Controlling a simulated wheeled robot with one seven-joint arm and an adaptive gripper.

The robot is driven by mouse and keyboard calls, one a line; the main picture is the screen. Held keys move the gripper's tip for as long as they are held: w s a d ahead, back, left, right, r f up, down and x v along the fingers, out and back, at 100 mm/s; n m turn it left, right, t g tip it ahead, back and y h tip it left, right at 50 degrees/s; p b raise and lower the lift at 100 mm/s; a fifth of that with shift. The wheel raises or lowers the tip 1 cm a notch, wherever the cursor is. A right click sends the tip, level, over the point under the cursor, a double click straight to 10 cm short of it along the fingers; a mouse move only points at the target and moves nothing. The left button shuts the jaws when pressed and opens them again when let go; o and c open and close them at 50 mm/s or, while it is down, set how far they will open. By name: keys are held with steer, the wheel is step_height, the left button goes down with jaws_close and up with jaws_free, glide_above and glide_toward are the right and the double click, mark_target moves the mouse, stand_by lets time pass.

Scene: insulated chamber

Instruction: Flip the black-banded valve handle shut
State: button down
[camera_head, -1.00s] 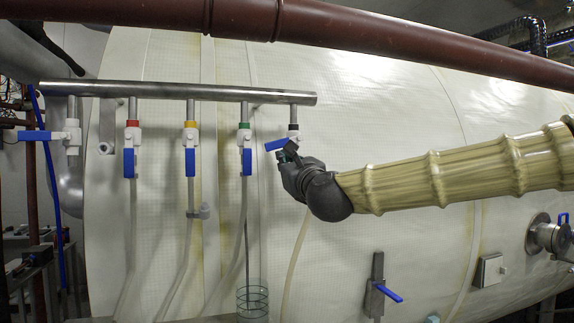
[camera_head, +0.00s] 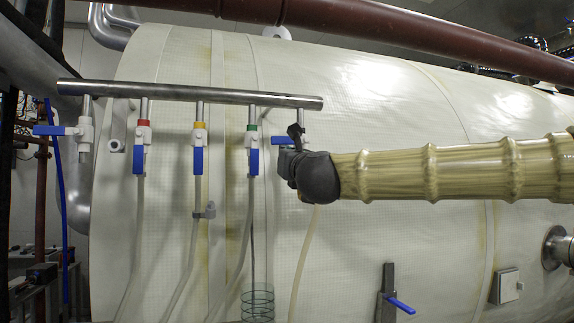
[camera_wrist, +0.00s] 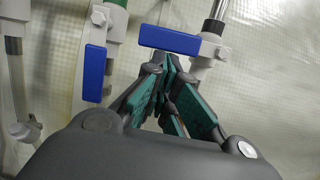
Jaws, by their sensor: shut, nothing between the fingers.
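The rightmost valve hangs from the steel manifold pipe (camera_head: 190,93). Its blue handle (camera_head: 280,140) sticks out level to the left in the head view, and my gripper hides most of its body. In the wrist view the blue handle (camera_wrist: 168,39) lies crosswise, just beyond the fingertips, with the white valve body (camera_wrist: 207,50) at its right end. My gripper (camera_head: 296,131) is shut and empty, with its fingers pointing up at the valve. In the wrist view the closed fingertips (camera_wrist: 167,66) sit just below the handle; I cannot tell whether they touch it.
To the left, valves with red (camera_head: 143,123), yellow (camera_head: 200,125) and green (camera_head: 253,128) bands have blue handles hanging down. A far-left valve (camera_head: 85,133) has a level handle. A brown pipe (camera_head: 400,35) crosses above. The pale tank wall (camera_head: 380,110) stands behind.

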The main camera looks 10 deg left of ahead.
stand_by(0.3)
steer(key=s+d+f+b, duration=0.4)
steer(key=s+f+b, duration=0.2)
steer(key=s+b, duration=0.2)
steer(key=shift+s+f, duration=0.2)
steer(key=shift+s, duration=0.2)
stand_by(0.3)
